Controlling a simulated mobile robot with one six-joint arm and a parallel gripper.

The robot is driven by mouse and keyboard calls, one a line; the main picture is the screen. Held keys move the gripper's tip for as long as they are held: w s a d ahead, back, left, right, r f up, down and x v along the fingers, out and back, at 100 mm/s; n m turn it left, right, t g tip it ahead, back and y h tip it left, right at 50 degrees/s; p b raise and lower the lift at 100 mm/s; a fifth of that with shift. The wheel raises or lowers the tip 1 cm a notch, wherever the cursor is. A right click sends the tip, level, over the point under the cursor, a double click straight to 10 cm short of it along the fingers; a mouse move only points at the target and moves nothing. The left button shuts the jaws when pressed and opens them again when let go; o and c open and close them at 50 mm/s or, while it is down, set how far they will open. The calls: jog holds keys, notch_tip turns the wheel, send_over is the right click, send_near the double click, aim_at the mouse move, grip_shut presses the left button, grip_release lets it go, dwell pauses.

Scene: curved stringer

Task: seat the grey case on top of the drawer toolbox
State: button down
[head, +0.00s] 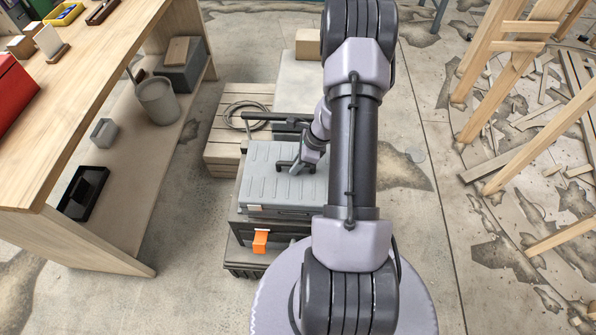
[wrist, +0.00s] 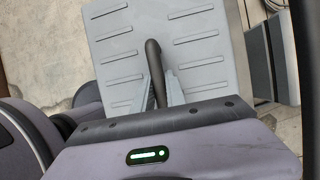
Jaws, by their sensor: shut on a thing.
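The grey case (head: 268,172), a flat box with raised ribs on its lid, is over the top of the dark drawer toolbox (head: 242,228). It looks level and roughly lined up with the toolbox; I cannot tell whether it rests fully on it. An orange piece (head: 260,241) is on the toolbox front. My gripper (head: 292,166) is above the case, shut on its dark handle. In the wrist view, the ribbed case (wrist: 205,45) shows with the handle (wrist: 154,62) between the fingers (wrist: 160,92). My arm hides the case's right side.
A wooden workbench (head: 75,75) with a lower shelf stands on the left. A wooden crate (head: 222,158) with a coiled cable (head: 240,112) is behind the toolbox. Wooden trestles (head: 515,75) and loose planks are on the right. The floor between bench and toolbox is clear.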

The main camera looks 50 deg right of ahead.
jog(key=shift+w+d, duration=0.2)
jog(key=shift+w+f, duration=0.1)
jog(key=shift+f, duration=0.15)
jog(key=shift+f+b, duration=1.1)
jog(key=shift+f, duration=0.5)
jog(key=c, duration=1.4)
grip_release()
jog(key=shift+o, duration=0.2)
